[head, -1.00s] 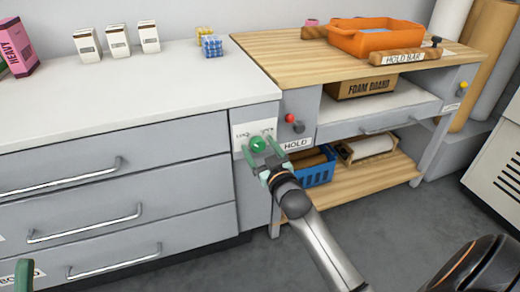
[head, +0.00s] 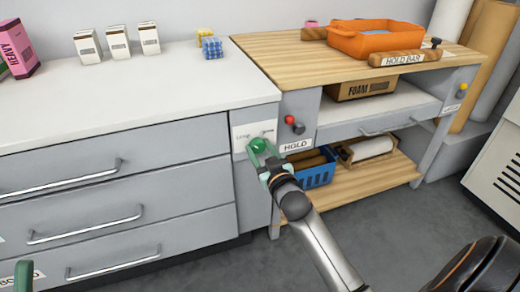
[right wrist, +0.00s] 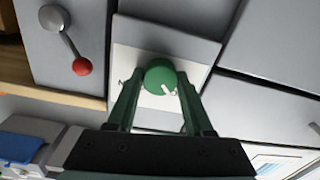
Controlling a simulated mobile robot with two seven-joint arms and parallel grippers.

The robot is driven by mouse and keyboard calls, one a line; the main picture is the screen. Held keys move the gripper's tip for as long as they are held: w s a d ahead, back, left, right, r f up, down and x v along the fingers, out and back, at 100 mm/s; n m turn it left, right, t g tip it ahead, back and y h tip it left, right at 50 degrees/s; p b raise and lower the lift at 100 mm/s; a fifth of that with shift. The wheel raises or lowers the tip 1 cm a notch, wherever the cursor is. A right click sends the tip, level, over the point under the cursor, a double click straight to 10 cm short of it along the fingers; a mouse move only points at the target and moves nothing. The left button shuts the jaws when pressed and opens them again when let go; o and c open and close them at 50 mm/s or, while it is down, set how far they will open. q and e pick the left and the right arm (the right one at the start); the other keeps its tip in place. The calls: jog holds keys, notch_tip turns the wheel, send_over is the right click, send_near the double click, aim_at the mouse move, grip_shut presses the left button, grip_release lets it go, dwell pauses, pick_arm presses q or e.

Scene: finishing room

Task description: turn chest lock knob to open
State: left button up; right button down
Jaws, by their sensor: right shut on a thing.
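The green round lock knob (head: 257,146) sits on a white plate (head: 240,136) at the right end of the grey chest of drawers (head: 110,150). In the right wrist view the knob (right wrist: 158,77) shows a white pointer mark at its lower right. My right gripper (head: 264,154) is shut on the knob, with one green finger on each side in the wrist view (right wrist: 160,100). The plate's lettering is partly hidden by the fingers. A green tip of my left gripper (head: 24,274) shows at the lower left edge; its jaws cannot be made out.
A red-ended lever (head: 294,123) is right of the plate, above a HOLD label (head: 296,147). A blue basket (head: 318,174) stands on the bench's lower shelf. An orange tray (head: 374,40) is on the wooden bench top (head: 285,50). Open floor lies in front.

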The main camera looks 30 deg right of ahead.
jog(key=shift+r+m+p, duration=0.1)
jog(key=shift+m+p, duration=0.8)
jog(key=shift+p, duration=0.1)
jog(key=m+p, duration=0.3)
pick_arm(q)
notch_tip(320, 180, up, 9)
jog(key=m+p, duration=0.1)
jog(key=p, duration=0.2)
pick_arm(e)
jog(key=m, duration=0.5)
jog(key=m+p, duration=0.2)
jog(key=m, duration=0.3)
jog(key=shift+m, duration=0.9)
pick_arm(q)
jog(key=w+a+f+n+g+y, duration=0.1)
jog(key=w+f+n+y, duration=0.2)
jog(key=f, duration=0.3)
jog(key=w+a+f+n+y, duration=0.1)
jog(key=w+f+n+y, duration=0.2)
jog(key=f+y, duration=0.2)
jog(key=shift+w+f+g, duration=0.15)
jog(key=shift+f+g, duration=0.25)
jog(key=shift+f, duration=0.2)
pick_arm(e)
jog(key=shift+f+m, duration=0.2)
jog(key=shift+m, duration=0.6)
jog(key=shift+h, duration=0.3)
jog(key=shift+c, duration=1.4)
grip_release()
